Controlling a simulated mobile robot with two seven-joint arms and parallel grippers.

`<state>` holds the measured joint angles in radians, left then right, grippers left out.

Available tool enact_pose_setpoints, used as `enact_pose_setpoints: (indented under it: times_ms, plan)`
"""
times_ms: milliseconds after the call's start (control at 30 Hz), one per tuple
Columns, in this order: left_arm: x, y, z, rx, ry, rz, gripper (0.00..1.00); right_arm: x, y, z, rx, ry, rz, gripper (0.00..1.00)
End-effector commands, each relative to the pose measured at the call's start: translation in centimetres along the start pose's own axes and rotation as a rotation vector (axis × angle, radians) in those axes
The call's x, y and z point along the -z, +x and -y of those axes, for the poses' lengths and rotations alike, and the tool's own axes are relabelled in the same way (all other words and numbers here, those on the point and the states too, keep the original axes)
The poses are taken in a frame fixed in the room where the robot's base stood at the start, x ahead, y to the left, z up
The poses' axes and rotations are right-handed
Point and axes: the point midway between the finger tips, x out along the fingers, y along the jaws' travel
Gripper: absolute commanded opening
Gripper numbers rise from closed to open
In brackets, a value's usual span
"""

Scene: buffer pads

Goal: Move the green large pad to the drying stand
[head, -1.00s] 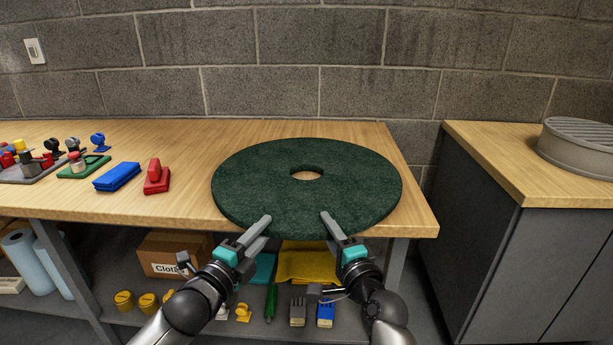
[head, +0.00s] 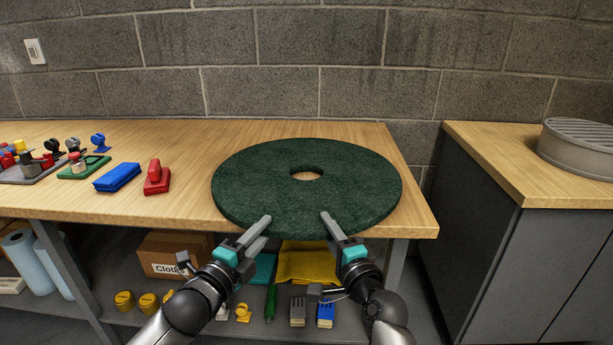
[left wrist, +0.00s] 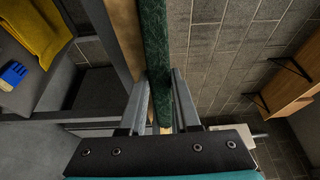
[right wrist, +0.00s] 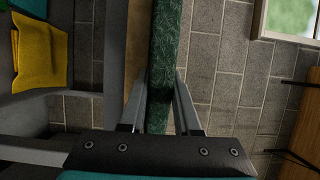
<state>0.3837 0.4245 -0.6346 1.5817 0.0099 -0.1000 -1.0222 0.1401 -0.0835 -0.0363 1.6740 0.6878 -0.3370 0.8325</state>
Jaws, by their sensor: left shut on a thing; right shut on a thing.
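The green large pad (head: 265,180) is a thick dark green disc with a round hole in its middle. It lies flat at the right part of the wooden bench, its front edge reaching past the bench's front edge. My left gripper (head: 267,222) is shut on the pad's front rim, left of centre. My right gripper (head: 326,217) is shut on the same rim, right of centre. The pad's edge shows between the fingers in the left wrist view (left wrist: 157,60) and the right wrist view (right wrist: 163,60). A round grey slatted stand (head: 580,150), perhaps the drying stand, sits on the right cabinet.
The wooden bench (head: 200,205) also holds a red block (head: 156,180), a blue pad stack (head: 117,177) and small tools at left. A gap separates it from the right cabinet (head: 480,160). A shelf below holds a box (head: 170,250) and yellow cloth (head: 305,262).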

Motion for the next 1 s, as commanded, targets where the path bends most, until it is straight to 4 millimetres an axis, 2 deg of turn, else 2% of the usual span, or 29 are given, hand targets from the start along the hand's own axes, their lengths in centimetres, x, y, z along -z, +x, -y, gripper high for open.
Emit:
enact_pose_setpoints:
  times_ms: [600,1000]
  plan:
    - [-0.1,0.0,4.8,0.004,0.002,0.0,0.0,0.1,0.0,4.8,0.004,-0.002,-0.002,0.0]
    - [-0.1,0.0,4.9,0.003,0.001,0.001,0.0,0.1,0.0,4.9,0.004,-0.002,-0.003,0.0]
